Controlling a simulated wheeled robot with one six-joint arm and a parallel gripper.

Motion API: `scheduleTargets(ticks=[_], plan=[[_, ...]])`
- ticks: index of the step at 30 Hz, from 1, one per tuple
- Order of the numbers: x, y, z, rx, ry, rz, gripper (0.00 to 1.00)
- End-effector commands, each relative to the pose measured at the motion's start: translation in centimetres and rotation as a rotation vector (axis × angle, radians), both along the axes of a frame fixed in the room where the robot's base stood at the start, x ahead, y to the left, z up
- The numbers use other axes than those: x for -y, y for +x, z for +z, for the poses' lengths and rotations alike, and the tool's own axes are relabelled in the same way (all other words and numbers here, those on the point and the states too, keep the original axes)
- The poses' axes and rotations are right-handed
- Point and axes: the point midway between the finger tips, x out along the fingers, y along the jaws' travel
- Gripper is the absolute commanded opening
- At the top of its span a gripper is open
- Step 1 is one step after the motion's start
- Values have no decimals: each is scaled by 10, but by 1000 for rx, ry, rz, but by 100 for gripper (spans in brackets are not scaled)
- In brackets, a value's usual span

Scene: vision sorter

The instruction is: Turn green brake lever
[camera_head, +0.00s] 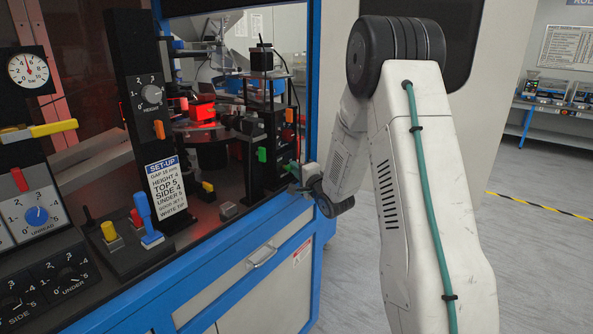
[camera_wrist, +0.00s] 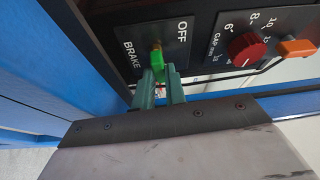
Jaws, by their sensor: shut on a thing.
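The green brake lever (camera_wrist: 156,58) shows in the wrist view, standing out from a dark panel plate (camera_wrist: 184,60) marked BRAKE on the left and OFF at the upper right. My gripper (camera_wrist: 158,77) has its two teal fingers closed on the lever from either side. The lever's tip is partly hidden between the fingers. In the head view my gripper (camera_head: 299,184) is at the right end of the machine's front, low beside the blue frame. The lever is too small there to tell clearly.
Right of the lever in the wrist view are a red GAP knob (camera_wrist: 246,50) and an orange lever (camera_wrist: 296,48). A blue frame post (camera_wrist: 60,60) stands close on the left. In the head view, a blue lever (camera_head: 144,212) and other controls fill the console at left.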

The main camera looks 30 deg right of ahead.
Motion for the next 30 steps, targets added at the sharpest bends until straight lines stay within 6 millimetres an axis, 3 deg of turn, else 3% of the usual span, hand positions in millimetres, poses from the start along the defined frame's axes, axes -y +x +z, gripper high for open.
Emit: scheduleTargets(ticks=[9, 24, 25, 26, 27, 30], plan=[[1, 0, -1, -37, 103, -2, 0], [1, 0, -1, -43, 119, -2, 0], [1, 0, -1, -43, 119, -2, 21], [1, 0, -1, -43, 118, -2, 29], [1, 0, -1, -43, 118, -2, 35], [0, 0, -1, -43, 118, -1, 35]])
